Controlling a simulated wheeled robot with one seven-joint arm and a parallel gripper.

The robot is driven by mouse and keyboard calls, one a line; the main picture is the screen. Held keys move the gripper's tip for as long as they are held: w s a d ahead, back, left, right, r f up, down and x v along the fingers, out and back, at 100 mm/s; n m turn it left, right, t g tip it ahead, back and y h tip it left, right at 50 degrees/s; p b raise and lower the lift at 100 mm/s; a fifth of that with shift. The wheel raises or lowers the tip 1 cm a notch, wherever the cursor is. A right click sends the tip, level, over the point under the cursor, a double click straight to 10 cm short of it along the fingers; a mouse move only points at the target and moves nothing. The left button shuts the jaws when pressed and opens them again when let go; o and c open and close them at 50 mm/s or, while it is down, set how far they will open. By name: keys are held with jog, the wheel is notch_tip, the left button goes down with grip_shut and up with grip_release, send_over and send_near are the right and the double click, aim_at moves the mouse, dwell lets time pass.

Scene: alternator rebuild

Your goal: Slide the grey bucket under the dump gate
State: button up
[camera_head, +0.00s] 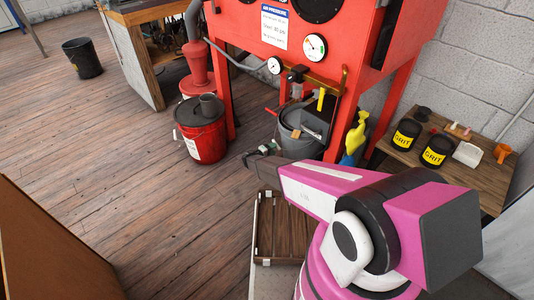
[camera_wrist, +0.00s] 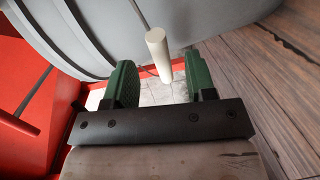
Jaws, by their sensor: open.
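In the head view my gripper (camera_head: 272,136) is at the bucket's left side. A yellow lever (camera_head: 321,98) is above the bucket; the dump gate itself is not clearly seen.
A red lidded bucket (camera_head: 200,132) stands left of the cabinet leg. The red cabinet (camera_head: 345,50) overhangs the grey bucket. A yellow spray bottle (camera_head: 357,135) is to its right. A wooden bench (camera_head: 405,157) with grit jars is farther right.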

jog(key=shift+x, duration=2.05)
grip_shut()
